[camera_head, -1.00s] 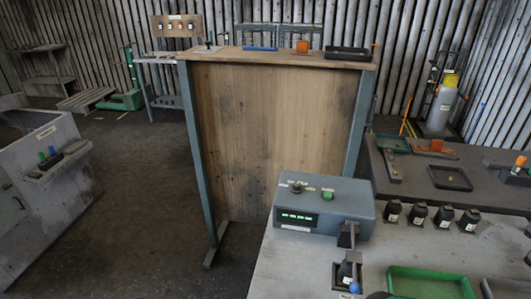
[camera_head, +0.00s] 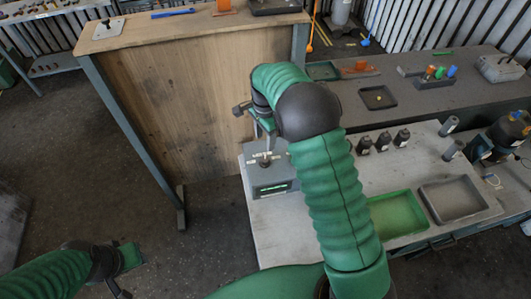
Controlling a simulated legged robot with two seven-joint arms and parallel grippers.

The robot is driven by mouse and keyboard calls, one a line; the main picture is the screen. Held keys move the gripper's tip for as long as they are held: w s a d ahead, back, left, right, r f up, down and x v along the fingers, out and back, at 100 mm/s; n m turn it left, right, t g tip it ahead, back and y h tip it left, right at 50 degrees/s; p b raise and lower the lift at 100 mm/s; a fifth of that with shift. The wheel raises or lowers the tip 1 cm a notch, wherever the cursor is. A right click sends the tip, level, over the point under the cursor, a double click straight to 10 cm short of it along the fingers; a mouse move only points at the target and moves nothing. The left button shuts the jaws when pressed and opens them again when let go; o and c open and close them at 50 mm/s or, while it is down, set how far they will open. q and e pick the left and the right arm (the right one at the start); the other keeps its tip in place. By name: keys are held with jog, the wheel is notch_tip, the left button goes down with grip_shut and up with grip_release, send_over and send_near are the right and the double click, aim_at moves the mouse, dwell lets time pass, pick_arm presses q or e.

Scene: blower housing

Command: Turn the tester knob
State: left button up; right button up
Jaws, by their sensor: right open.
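The tester (camera_head: 270,188) is a grey box with a lit green display on its front, standing at the left end of the light bench. Its dark knob (camera_head: 265,160) shows small on the top face beside pale labels. My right gripper (camera_head: 262,128) is open, just above and behind the knob, and seems apart from it. My green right arm covers the right part of the tester, and its green button is hidden. My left gripper (camera_head: 117,287) is low at the left, away from the tester; its jaws are unclear.
A green tray (camera_head: 398,214) and a grey tray (camera_head: 453,200) lie on the bench right of my arm. Several dark bottles (camera_head: 383,142) stand behind them. A tall wooden-fronted table (camera_head: 190,98) stands close behind the tester. Floor at left is open.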

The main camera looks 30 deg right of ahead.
jog(key=p, duration=0.2)
send_over(265, 158)
jog(key=a, duration=0.1)
notch_tip(265, 158, down, 7)
jog(key=shift+a+f, duration=0.1)
jog(key=shift+f, duration=0.05)
jog(key=f, duration=0.2)
jog(key=d+f+p, duration=0.1)
jog(key=f, duration=0.1)
jog(key=shift+d, duration=0.15)
jog(key=shift+s+d+f, duration=0.2)
jog(key=shift+f, duration=0.15)
jog(key=shift+w+a, duration=0.1)
jog(key=shift+a, duration=0.1)
jog(key=shift+c, duration=0.3)
jog(key=shift+a, duration=0.2)
jog(key=shift+c, duration=1.1)
jog(key=shift+a+r, duration=0.1)
jog(key=shift+a, duration=0.1)
jog(key=c, duration=0.5)
jog(key=shift+c, duration=1.2)
pick_arm(q)
jog(key=r, duration=0.3)
jog(key=shift+w+r, duration=0.25)
jog(key=shift+w, duration=0.15)
pick_arm(e)
jog(key=shift+d, duration=0.3)
grip_shut()
